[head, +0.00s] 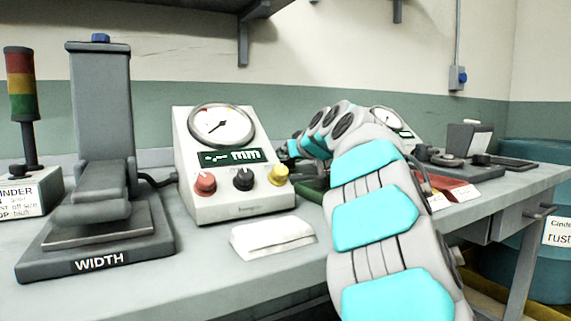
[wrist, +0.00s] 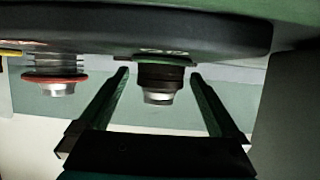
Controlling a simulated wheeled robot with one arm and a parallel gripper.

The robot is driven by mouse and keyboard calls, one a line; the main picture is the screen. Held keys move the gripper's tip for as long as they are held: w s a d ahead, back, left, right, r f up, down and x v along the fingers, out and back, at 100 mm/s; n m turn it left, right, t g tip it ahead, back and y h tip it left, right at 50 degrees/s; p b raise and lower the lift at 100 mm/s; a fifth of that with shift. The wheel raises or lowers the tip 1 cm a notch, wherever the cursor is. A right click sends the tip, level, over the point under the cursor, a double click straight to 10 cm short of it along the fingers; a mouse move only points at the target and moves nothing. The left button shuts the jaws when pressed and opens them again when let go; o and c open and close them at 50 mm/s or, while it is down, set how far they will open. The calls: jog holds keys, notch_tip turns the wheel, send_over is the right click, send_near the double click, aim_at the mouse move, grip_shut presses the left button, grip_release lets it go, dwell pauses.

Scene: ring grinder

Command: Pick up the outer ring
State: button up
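I cannot make out the outer ring for certain in either view. In the wrist view, the two fingers of my gripper (wrist: 159,73) are spread apart. A dark round part with a pale end (wrist: 160,82) shows between the fingertips; I cannot tell if it is within reach or behind. A broad dark curved body (wrist: 90,35) with green above it fills the top of the wrist view, just past the fingertips; I cannot tell what it is.
A gauge box (head: 236,196) with red, black and yellow knobs stands left of my arm. A white folded cloth (head: 272,237) lies in front. A WIDTH stand (head: 100,150) and a signal light (head: 22,95) are at left. A red tray (head: 455,190) lies to the right.

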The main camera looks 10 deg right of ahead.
grip_shut()
dwell(0.6)
